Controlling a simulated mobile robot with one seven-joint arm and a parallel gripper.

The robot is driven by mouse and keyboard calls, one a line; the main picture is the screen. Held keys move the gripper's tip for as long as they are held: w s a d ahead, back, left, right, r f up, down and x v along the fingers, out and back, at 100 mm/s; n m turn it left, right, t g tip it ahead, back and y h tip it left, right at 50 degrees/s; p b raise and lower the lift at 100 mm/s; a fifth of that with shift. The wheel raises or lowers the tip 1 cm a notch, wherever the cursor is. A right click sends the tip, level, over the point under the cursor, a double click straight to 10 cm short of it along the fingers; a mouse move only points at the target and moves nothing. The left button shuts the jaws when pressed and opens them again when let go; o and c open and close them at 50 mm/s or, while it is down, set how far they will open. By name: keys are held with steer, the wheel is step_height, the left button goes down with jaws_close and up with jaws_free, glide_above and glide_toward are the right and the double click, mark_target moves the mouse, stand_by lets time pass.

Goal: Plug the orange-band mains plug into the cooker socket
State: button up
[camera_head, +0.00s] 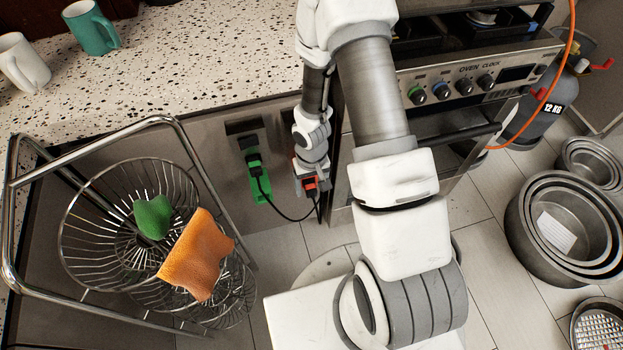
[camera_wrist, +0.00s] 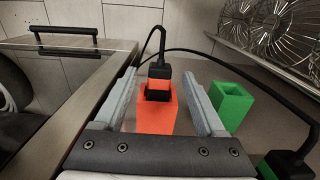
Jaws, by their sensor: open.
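A black mains plug with an orange band (camera_wrist: 158,81) sits in the top of an orange-red box-shaped housing (camera_wrist: 155,118), its cable rising from it. I cannot tell how deeply it is seated. My gripper (camera_wrist: 164,95) is open, with one finger on each side of the plug and housing. In the head view my gripper (camera_head: 311,178) is low beside the cabinet front, and the orange-red housing (camera_head: 310,188) shows partly behind it. I cannot tell for certain which housing is the cooker socket.
A green housing (camera_wrist: 232,103) stands right of the orange-red one, with a black plug (camera_wrist: 286,164) at lower right. The cooker (camera_head: 470,85) is right of my arm. A wire rack (camera_head: 130,215) holding cloths stands left; pans (camera_head: 530,240) are on the floor.

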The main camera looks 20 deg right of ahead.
steer(key=shift+f, duration=0.4)
steer(key=shift+c, duration=0.3)
jaws_close()
steer(key=c, duration=0.5)
jaws_free()
steer(key=shift+c, duration=0.2)
jaws_close()
steer(key=shift+s, duration=0.1)
steer(key=s+b, duration=0.2)
steer(key=s, duration=0.4)
steer(key=shift+b, duration=0.3)
steer(key=shift+r, duration=0.1)
step_height(320, 180, up, 18)
steer(key=g+p, duration=0.1)
steer(key=p, duration=1.6)
steer(key=shift+w, duration=0.25)
